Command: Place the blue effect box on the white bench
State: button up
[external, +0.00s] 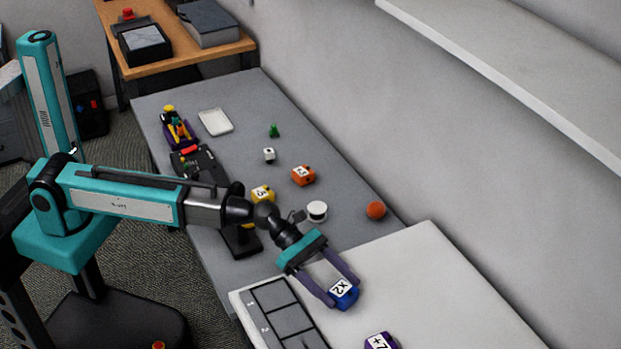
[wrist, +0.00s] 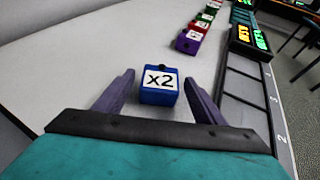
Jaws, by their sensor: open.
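The blue effect box (external: 344,297) with a white "x2" label is on the white bench (external: 425,265), near its left side in the external view. In the wrist view the blue box (wrist: 159,85) stands upright on the pale bench top (wrist: 70,80), centred between the fingers. My gripper (external: 342,291) is open, with one purple finger on each side of the box. The wrist view shows my gripper (wrist: 160,79) with a gap between each finger and the box. The underside of the box is hidden.
A purple box labelled "+7" (external: 381,341) stands nearby on the bench. A numbered slotted tray (external: 283,318) lies along the bench's left edge. The grey table (external: 240,95) behind holds an orange box (external: 303,175), a yellow box (external: 262,194), a white cylinder (external: 317,210) and an orange ball (external: 376,209).

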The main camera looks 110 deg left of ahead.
jog(key=v, duration=0.8)
jog(key=shift+b, duration=0.35)
jog(key=shift+f+b, duration=0.15)
jog(key=shift+b, duration=0.65)
jog(key=shift+a+b, duration=0.1)
jog(key=shift+b, duration=0.2)
jog(key=shift+s+a+r+b, duration=0.15)
jog(key=shift+s+r+b, duration=0.15)
jog(key=shift+b, duration=0.6)
jog(key=shift+b+v, duration=0.9)
jog(key=shift+b, duration=1.25)
